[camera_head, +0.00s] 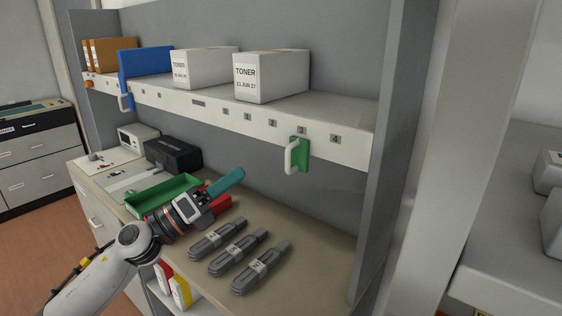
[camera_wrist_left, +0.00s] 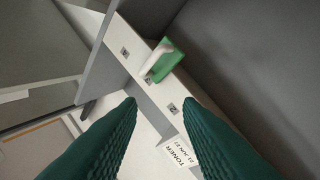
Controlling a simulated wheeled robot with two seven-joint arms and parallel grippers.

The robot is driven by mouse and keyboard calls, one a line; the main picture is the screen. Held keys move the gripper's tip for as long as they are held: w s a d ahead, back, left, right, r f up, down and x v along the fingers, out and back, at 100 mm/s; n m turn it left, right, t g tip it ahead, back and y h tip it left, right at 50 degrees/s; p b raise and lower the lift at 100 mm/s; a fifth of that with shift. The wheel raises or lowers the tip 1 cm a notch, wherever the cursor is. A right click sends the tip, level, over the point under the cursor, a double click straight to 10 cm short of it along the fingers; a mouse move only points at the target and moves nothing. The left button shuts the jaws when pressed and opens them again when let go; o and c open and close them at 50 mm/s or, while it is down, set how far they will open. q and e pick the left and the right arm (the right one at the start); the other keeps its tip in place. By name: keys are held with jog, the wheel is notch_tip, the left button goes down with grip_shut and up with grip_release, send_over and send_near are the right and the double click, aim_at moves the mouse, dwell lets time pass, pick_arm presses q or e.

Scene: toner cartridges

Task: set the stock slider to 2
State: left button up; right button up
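A green slider (camera_head: 301,153) with a white handle sits on the front edge of the shelf, just below the second numbered mark from the right end. The marks are small and hard to read; the rightmost (camera_head: 334,139) looks like 4. My right gripper is not in view.
Two white toner boxes (camera_head: 272,82) and a blue binder-like block (camera_head: 146,62) stand on the shelf (camera_head: 330,104). A blue handled piece (camera_head: 126,88) is at its left. Several grey tools (camera_head: 262,272), a green tray (camera_head: 150,199) and a black box (camera_head: 174,155) are on the counter. A grey upright closes the right side.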

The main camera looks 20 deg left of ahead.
aim_at(293, 158)
pick_arm(q)
jog(key=w+d+r+m+g+p, duration=0.2)
jog(key=w+d+m+g+p, duration=0.3)
jog(key=m, duration=0.6)
jog(key=d+g+p, duration=0.1)
jog(key=d+g, duration=0.1)
jog(key=d, duration=0.1)
jog(key=shift+w+r+h, duration=0.35)
jog(key=shift+h, duration=0.05)
grip_shut()
